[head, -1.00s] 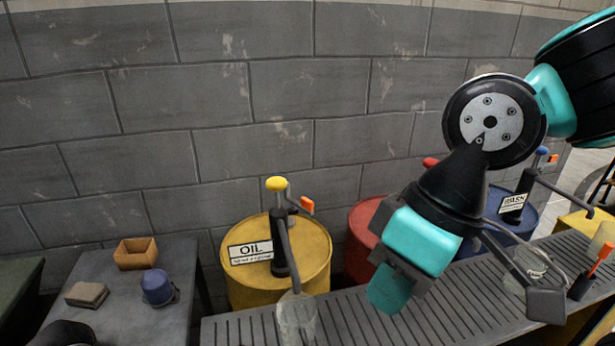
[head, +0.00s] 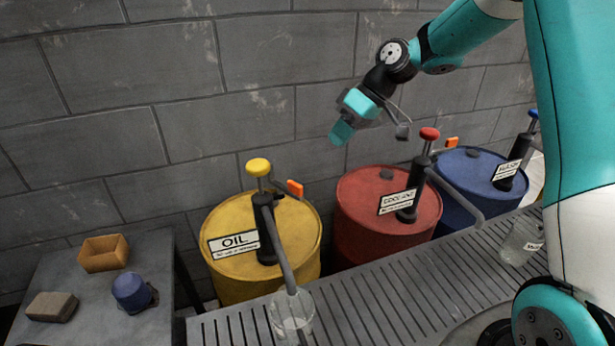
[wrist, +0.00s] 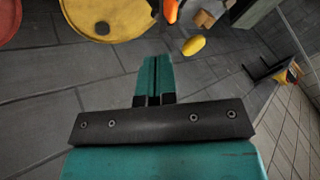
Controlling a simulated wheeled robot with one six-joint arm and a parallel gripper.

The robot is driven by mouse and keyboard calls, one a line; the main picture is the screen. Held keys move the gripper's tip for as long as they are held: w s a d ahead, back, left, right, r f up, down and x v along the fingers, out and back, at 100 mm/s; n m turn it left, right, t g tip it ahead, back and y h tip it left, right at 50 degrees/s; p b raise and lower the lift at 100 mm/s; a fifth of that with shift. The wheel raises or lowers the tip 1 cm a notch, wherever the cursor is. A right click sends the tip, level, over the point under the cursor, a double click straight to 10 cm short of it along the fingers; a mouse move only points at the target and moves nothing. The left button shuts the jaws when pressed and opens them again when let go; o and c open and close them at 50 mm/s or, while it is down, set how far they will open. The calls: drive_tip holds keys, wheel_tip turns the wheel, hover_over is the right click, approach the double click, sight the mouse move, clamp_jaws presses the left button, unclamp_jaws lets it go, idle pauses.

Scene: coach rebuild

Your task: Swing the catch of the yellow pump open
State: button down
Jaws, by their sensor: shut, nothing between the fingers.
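The yellow pump has a yellow knob (head: 258,167) on a dark column and stands on the yellow oil drum (head: 235,268). Its orange catch (head: 295,188) sticks out to the right of the column, behind the knob. In the wrist view the yellow knob (wrist: 194,45) and the orange catch (wrist: 171,11) show near the top. My gripper (head: 339,136) is shut and empty, in the air above and to the right of the catch, apart from it. Its closed fingers (wrist: 155,75) point toward the drums in the wrist view.
A red drum (head: 360,240) and blue drum (head: 475,170) with pumps stand to the right. A glass jar (head: 291,312) is under the yellow pump's spout, on the slatted bench (head: 390,300). A grey table (head: 75,325) is at left, the block wall behind.

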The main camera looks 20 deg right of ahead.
sight(300, 186)
drive_tip(key=s+p+x, duration=0.1)
drive_tip(key=p+x, duration=0.2)
drive_tip(key=x, duration=0.9)
drive_tip(key=shift+w, duration=0.35)
drive_tip(key=shift+s+a+m+t+b, duration=0.5)
drive_tip(key=shift+s+a+m, duration=0.1)
drive_tip(key=shift+m, duration=0.1)
drive_tip(key=shift+d, duration=0.1)
